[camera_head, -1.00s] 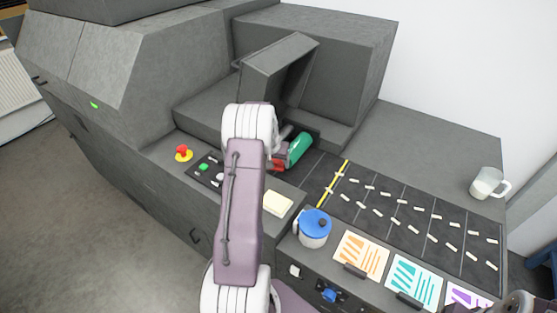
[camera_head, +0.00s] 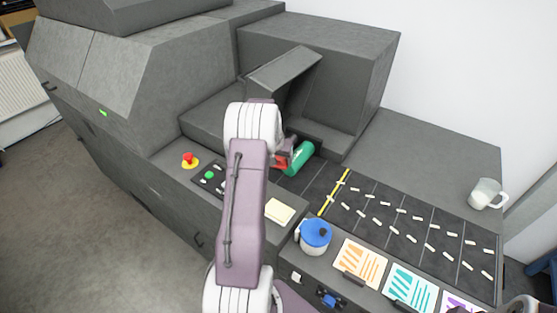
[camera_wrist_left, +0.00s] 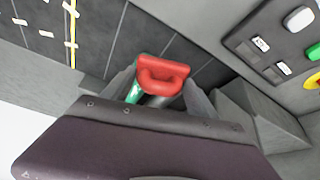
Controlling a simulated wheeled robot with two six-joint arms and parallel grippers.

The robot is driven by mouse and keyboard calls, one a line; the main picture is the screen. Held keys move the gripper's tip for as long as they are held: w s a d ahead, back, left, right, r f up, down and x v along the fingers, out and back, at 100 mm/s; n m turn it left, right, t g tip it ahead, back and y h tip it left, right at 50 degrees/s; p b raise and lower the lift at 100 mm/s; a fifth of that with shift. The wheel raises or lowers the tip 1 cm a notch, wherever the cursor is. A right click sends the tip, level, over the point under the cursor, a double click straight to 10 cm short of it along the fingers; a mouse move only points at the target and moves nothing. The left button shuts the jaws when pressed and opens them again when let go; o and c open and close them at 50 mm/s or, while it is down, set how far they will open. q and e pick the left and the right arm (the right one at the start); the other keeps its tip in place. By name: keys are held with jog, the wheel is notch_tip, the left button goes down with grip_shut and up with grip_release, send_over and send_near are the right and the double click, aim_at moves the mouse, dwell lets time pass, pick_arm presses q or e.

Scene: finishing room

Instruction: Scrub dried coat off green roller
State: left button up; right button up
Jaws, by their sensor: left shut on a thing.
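The green roller (camera_head: 300,157) lies just beyond my left gripper, at the foot of the grey machine, partly covered by the gripper. A strip of green with pale marks shows in the left wrist view (camera_wrist_left: 134,93). My left gripper (camera_head: 281,160) is shut on a red handle-like piece (camera_wrist_left: 163,74), which sits between its grey fingers close to the roller. What lies under the red piece is hidden, and I cannot tell whether it touches the roller. My right gripper does not show.
A blue-lidded pot (camera_head: 314,237) and a cream pad (camera_head: 279,211) stand near the front edge. A red button (camera_head: 189,160) is left of my arm. Colour cards (camera_head: 360,262) lie at the front, a mug (camera_head: 487,194) at the far right. A dark panel (camera_head: 410,222) carries small white pieces.

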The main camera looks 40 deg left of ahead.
pick_arm(q)
jog(key=shift+r+p, duration=1.2)
jog(key=shift+r, duration=0.35)
jog(key=shift+f, duration=0.1)
